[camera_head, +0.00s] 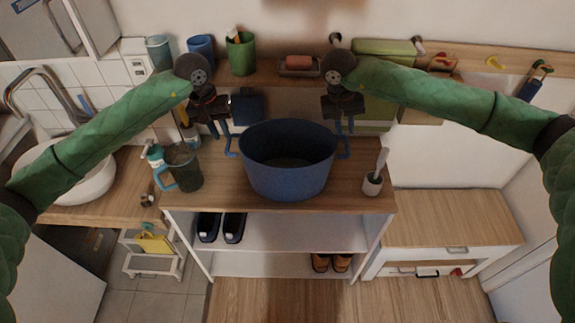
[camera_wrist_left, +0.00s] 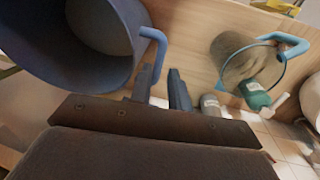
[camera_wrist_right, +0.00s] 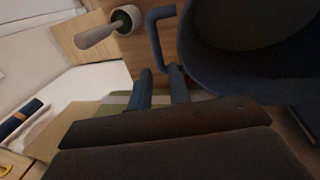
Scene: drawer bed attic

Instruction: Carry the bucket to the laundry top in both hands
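The blue bucket (camera_head: 287,175) stands upright on the wooden top of a white shelf unit (camera_head: 240,194). It has a blue handle on each side. My left gripper (camera_head: 220,134) is open at the left handle (camera_wrist_left: 158,48), its fingers pointing down with a gap between them. My right gripper (camera_head: 342,130) is open at the right handle (camera_wrist_right: 157,40), its fingertips close to it. I cannot tell whether the fingers touch the handles. The bucket also shows in the left wrist view (camera_wrist_left: 60,55) and the right wrist view (camera_wrist_right: 215,60).
A dark mug (camera_head: 186,165) with a blue handle stands left of the bucket, and a brush in a white holder (camera_head: 373,184) stands right. A lower wood-topped cabinet (camera_head: 450,217) at right has a clear top. A rear ledge holds cups, including a green one (camera_head: 240,54).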

